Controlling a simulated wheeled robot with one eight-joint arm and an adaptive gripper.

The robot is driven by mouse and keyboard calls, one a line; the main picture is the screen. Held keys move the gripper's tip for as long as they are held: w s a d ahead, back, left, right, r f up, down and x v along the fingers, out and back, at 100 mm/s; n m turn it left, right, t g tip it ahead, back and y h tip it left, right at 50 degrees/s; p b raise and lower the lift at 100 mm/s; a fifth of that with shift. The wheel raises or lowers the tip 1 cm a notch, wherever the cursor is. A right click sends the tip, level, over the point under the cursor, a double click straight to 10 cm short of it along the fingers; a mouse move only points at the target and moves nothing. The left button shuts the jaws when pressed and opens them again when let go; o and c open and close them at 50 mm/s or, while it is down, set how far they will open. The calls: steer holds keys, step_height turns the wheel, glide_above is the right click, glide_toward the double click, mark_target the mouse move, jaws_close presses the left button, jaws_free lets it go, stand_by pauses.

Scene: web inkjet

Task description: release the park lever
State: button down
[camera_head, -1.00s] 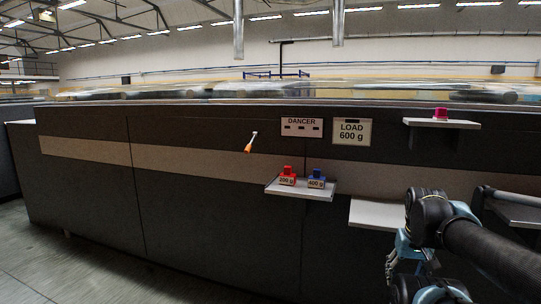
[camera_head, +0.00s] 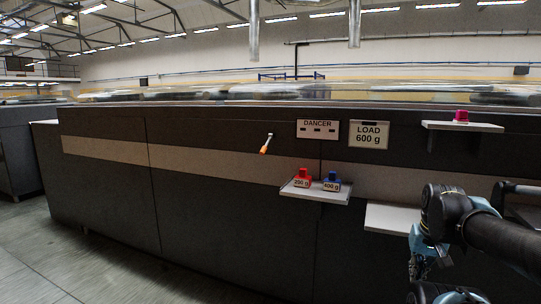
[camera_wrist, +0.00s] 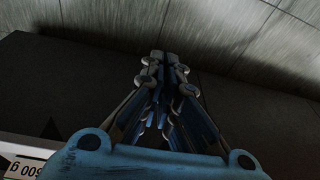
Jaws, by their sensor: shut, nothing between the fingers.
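The lever (camera_head: 266,143) with an orange grip sticks out of the front of the dark machine, left of the sign reading DANCER. It slants, with the orange end low and left and the pale end up and right. My gripper (camera_head: 418,268) is low at the right in the head view, well to the right of the lever and below it. In the wrist view my gripper (camera_wrist: 166,58) is shut and empty, its fingers together over the dark panel and the grey floor. The lever does not show in the wrist view.
A small shelf (camera_head: 318,196) holds a red 200 g weight (camera_head: 302,179) and a blue 400 g weight (camera_head: 332,182). A LOAD 600 g sign (camera_head: 368,134) hangs above right. A magenta button (camera_head: 461,115) sits on another shelf (camera_head: 440,125). An empty white shelf (camera_head: 392,217) is beside my arm. Floor at left is clear.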

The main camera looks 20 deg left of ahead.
mark_target(267, 144)
steer(key=w+a+r+m+t+y, duration=0.1)
steer(key=w+a+r+m+y, duration=0.2)
steer(key=w+a+r, duration=0.5)
steer(key=w+a+r+m+y, duration=0.2)
steer(key=w+a+r+m, duration=0.25)
steer(key=w+a, duration=0.75)
steer(key=w+a+r+m+t+y, duration=0.1)
steer(key=w+a+r+m+y, duration=0.2)
steer(key=w+a+r, duration=0.55)
steer(key=w+a+r+m+y, duration=0.1)
steer(key=w+a+m, duration=0.3)
steer(key=a, duration=1.3)
steer(key=w+y, duration=0.1)
steer(key=w, duration=0.2)
steer(key=shift+w+a+m+y, duration=0.15)
steer(key=shift+w+m+y, duration=0.2)
steer(key=shift+w+y, duration=0.05)
steer(key=x, duration=1)
steer(key=shift+s+a+r, duration=0.15)
steer(key=shift+s+r, duration=0.15)
steer(key=shift+r, duration=0.25)
steer(key=shift+s+a+r, duration=0.2)
steer(key=shift+s+r, duration=0.05)
steer(key=shift+r, duration=0.35)
steer(key=shift+s+a+r, duration=0.15)
steer(key=shift+s+r, duration=0.15)
steer(key=shift+r, duration=0.25)
steer(key=shift+s+r, duration=0.1)
